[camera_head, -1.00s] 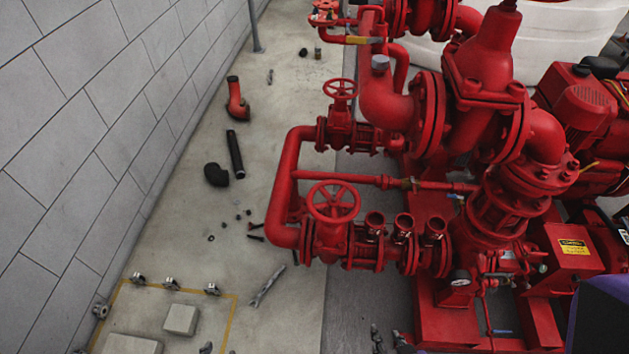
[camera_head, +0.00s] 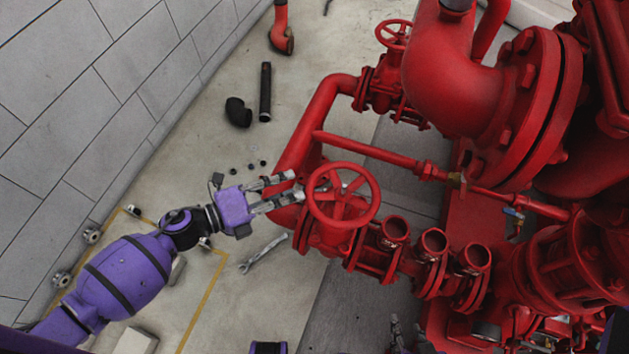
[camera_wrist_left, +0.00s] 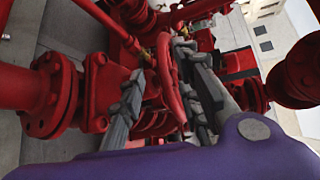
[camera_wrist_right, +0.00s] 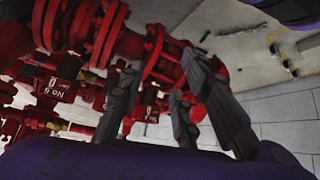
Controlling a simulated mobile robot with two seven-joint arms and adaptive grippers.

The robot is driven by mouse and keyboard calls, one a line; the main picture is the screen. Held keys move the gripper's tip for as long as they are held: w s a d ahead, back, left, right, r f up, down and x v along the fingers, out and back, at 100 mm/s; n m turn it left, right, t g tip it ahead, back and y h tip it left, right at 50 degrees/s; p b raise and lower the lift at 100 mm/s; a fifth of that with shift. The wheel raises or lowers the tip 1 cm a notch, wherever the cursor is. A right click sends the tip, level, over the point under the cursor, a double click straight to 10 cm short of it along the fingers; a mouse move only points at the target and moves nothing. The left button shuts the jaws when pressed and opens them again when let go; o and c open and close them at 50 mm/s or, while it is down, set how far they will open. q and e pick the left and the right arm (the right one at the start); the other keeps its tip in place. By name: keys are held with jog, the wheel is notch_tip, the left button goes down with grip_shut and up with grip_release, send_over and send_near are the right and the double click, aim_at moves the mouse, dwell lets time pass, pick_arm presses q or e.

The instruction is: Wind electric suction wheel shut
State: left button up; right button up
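A red handwheel (camera_head: 342,196) faces up on the nearer valve of the red pipework; no label shows whether it is the electric suction wheel. My left gripper (camera_head: 297,187) is just left of its rim, fingers apart and pointing at it. In the left wrist view, the wheel (camera_wrist_left: 168,80) shows nearly edge-on between the spread fingers; I cannot tell whether they touch it. My right gripper (camera_head: 402,338) barely shows at the bottom edge of the head view. In the right wrist view, its fingers (camera_wrist_right: 158,85) are spread with nothing held, red pipework beyond.
A second red handwheel (camera_head: 393,35) sits on the farther valve. Open red pipe stubs (camera_head: 433,241) stand right of the near wheel. A wrench (camera_head: 264,252), a black pipe (camera_head: 265,92) and a black elbow (camera_head: 238,112) lie on the floor. A block wall (camera_head: 90,100) bounds the left.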

aim_at(314, 180)
pick_arm(q)
jog(key=x, duration=0.7)
jog(key=shift+w+d+r+p, duration=0.1)
jog(key=shift+d+p, duration=0.2)
grip_shut()
